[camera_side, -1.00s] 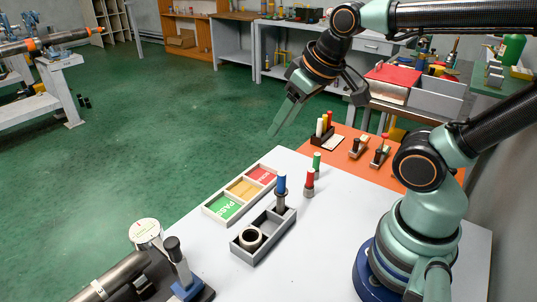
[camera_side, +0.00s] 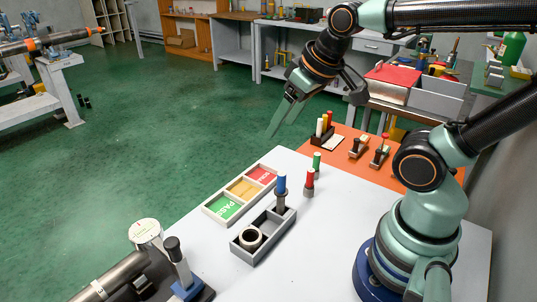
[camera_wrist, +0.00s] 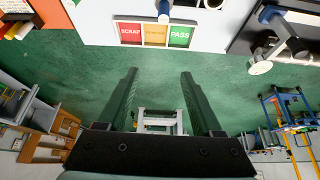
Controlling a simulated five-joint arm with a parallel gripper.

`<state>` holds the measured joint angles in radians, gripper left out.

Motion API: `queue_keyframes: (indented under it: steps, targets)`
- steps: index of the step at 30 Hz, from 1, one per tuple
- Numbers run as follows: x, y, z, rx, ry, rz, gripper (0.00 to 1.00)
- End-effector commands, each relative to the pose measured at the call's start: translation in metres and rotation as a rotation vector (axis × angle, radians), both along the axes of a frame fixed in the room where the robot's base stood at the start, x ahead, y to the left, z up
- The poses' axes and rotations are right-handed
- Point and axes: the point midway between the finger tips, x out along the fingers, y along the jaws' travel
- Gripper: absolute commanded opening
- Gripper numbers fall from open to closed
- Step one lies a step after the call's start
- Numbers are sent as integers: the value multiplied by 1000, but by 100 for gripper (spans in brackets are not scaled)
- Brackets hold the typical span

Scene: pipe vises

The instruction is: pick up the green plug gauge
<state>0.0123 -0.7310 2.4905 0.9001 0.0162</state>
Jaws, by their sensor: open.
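The green plug gauge (camera_side: 316,163) stands upright on the pale table, behind the red plug gauge (camera_side: 309,184).
A blue-topped gauge (camera_side: 281,188) stands at the grey tray (camera_side: 270,243), which holds a ring. A sorting tray (camera_side: 207,212) with green, yellow and red sections lies left of it. A dark pen rack (camera_side: 322,138) stands on the orange mat (camera_side: 347,170).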

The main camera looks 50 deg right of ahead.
Motion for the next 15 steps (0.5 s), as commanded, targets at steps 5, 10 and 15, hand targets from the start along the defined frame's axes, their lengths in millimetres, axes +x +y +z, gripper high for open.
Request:
queue_keyframes:
  steps: [5, 10, 15]
  targets:
    - [12, -32, -13, 57, 87, -213, 67]
    - [25, -81, -36, 141, 196, -537, 67]
    - [27, -133, -68, 223, 294, -862, 67]
